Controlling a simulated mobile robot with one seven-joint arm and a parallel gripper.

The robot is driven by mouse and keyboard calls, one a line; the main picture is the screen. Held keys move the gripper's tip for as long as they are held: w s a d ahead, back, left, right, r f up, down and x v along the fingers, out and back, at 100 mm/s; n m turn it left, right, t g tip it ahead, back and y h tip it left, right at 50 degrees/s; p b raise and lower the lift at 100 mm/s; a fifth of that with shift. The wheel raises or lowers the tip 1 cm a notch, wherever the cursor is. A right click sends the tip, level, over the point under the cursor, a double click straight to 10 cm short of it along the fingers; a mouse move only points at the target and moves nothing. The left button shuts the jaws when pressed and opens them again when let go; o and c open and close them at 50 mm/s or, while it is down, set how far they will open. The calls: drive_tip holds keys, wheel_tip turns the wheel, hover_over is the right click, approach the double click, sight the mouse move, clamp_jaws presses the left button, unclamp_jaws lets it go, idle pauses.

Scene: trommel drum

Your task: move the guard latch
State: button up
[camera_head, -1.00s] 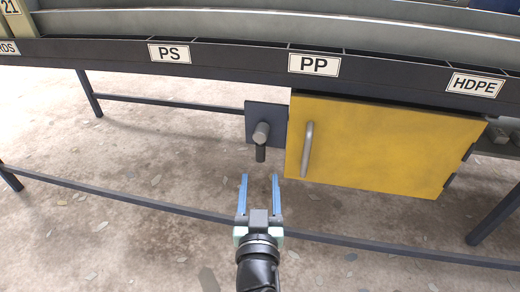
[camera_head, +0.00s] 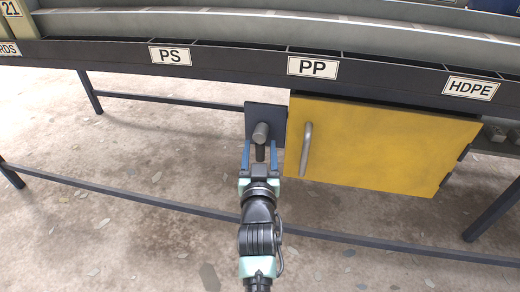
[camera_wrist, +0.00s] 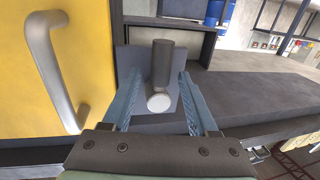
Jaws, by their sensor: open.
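The guard latch (camera_head: 261,133) is a grey cylindrical knob with a dark stem hanging below it, on a dark square plate (camera_head: 280,118) left of the yellow guard door (camera_head: 385,145). My gripper (camera_head: 260,152) is open, with its blue fingers at either side of the dark stem in the head view. In the wrist view, my gripper (camera_wrist: 160,92) has its fingers to the left and right of the latch (camera_wrist: 162,65), whose pale round end shows between them. I cannot tell whether either finger touches it.
The yellow door carries a vertical grey handle (camera_head: 306,150) right of the latch. A dark rail with PS, PP (camera_head: 313,67) and HDPE labels runs above. A low crossbar (camera_head: 150,206) passes beneath my arm.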

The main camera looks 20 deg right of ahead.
clamp_jaws()
idle(1.4)
